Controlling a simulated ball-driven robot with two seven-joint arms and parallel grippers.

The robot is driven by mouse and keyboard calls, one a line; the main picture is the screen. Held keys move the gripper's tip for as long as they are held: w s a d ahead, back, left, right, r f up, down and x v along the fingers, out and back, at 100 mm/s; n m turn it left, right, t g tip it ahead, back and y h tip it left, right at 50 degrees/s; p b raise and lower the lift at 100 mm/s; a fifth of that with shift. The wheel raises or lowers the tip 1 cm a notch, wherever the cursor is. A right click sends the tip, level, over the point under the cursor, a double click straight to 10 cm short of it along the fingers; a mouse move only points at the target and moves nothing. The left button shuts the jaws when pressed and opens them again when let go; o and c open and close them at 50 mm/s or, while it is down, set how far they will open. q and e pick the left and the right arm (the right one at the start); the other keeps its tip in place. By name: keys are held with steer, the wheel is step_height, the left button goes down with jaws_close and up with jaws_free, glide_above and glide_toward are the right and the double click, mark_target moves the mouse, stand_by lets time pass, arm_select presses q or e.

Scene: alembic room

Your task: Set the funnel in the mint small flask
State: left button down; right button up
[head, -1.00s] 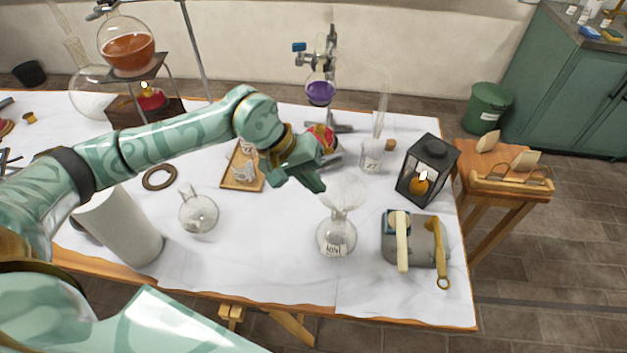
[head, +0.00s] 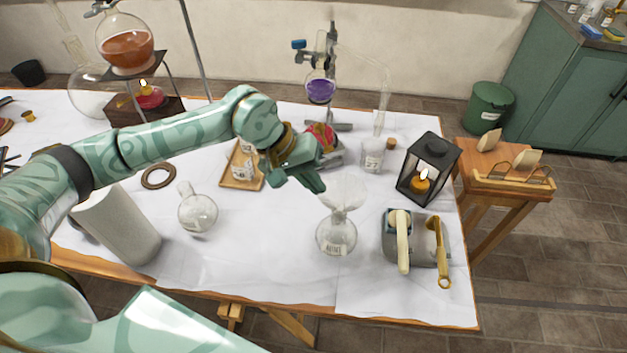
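A clear glass funnel (head: 343,193) sits upright on the neck of a small clear round flask (head: 336,238) at the front right of the table. Its stem appears to go into the neck, though the glass makes this hard to see. The flask stands upright and has a pale label, too small to read surely. My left gripper (head: 328,173) is just above and left of the funnel, with its fingers apart and nothing seen between them. It looks clear of the funnel. My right gripper is not in view.
Another round flask (head: 198,213) stands left, near a white cylinder (head: 117,228). A lantern (head: 427,168) and a grey block with handled tools (head: 425,240) stand right. A beaker (head: 372,154) and a stand with a purple flask (head: 320,91) are behind. The front middle is clear.

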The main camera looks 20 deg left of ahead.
arm_select(q)
steer(key=shift+f, duration=0.2)
stand_by(0.6)
steer(key=c, duration=1.6)
jaws_free()
steer(key=shift+o, duration=0.2)
steer(key=shift+r, duration=0.15)
step_height(320, 180, up, 7)
steer(key=p, duration=0.3)
